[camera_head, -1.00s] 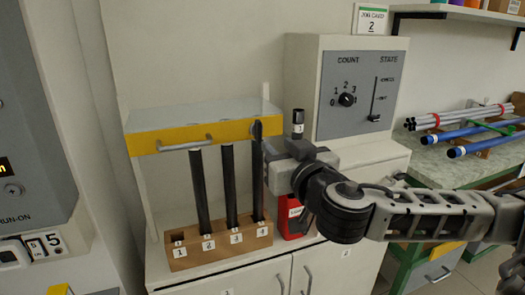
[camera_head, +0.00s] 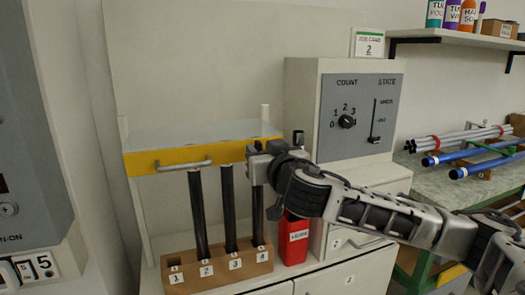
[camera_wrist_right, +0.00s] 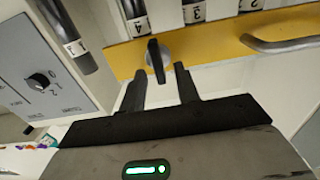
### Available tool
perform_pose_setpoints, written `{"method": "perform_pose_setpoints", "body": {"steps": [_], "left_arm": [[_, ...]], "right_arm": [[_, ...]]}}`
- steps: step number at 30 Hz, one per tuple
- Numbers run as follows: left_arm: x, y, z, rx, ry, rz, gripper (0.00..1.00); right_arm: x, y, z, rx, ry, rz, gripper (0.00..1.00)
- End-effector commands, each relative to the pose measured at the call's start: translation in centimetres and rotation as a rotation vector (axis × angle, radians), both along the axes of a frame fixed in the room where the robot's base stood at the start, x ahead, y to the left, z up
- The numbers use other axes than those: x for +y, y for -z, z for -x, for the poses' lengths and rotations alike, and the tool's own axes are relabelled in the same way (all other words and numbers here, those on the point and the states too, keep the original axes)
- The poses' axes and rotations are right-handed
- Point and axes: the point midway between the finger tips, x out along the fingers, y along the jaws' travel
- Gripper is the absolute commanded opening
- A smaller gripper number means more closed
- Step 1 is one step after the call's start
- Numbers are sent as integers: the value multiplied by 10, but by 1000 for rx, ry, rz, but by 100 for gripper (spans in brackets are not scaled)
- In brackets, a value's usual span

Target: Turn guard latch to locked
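The guard is a yellow bar (camera_head: 205,157) with a grey handle (camera_head: 183,165), across the front of a rack. Its latch is a black lever on a round silver base, seen in the right wrist view (camera_wrist_right: 155,58) on the yellow bar. The lever stands roughly square to the bar's length. My right gripper (camera_wrist_right: 160,80) is open, with its two fingers on either side of the lever's near end. I cannot tell whether they touch it. In the head view my right gripper (camera_head: 256,152) hides the latch at the bar's right end. My left gripper is out of view.
Black rods (camera_head: 199,215) stand in a numbered wooden block (camera_head: 217,267) below the guard. A red bin (camera_head: 293,240) stands right of the block. A panel (camera_head: 358,115) with COUNT and STATE controls is behind my right arm. Blue and grey rods (camera_head: 470,155) lie at the right.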

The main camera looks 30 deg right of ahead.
Motion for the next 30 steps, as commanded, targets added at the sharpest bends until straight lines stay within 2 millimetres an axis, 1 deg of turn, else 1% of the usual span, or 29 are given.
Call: {"method": "perform_pose_setpoints", "body": {"steps": [1,4,5,17,23,30], "left_arm": [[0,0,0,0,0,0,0],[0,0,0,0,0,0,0],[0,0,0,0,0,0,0],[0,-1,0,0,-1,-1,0],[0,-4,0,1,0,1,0],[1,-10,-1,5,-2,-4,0]], "right_arm": [[0,0,0,0,0,0,32],[0,0,0,0,0,0,4],[0,0,0,0,0,0,0],[1,0,0,11,0,36,0],[2,1,0,38,0,140,0],[4,1,-1,87,0,342,0]]}}
